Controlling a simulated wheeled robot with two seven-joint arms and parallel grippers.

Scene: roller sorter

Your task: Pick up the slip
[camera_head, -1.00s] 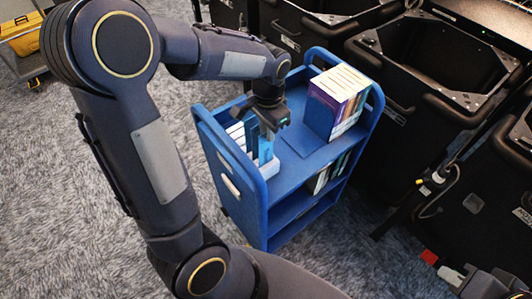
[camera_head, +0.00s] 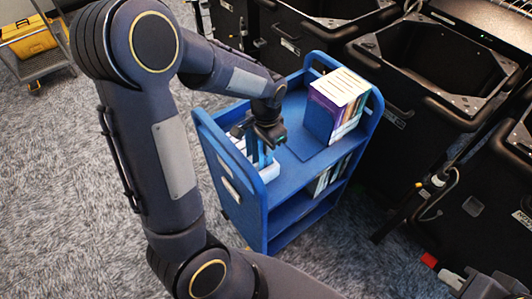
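My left gripper (camera_head: 262,151) points down over the near-left end of the blue cart's (camera_head: 287,193) top shelf. It is at the small upright group of white and blue items (camera_head: 268,172) there, and its wrist and fingers hide part of them. I cannot make out a separate slip, and it may be hidden among these items or behind my gripper. The fingertips are too small and covered to show whether they are open or hold anything.
A block of books (camera_head: 337,103) stands at the far end of the top shelf, with bare shelf between it and my gripper. More books (camera_head: 330,174) sit on the shelf below. Black bins (camera_head: 432,75) line the right. A yellow case (camera_head: 28,42) lies on a grey trolley at upper left.

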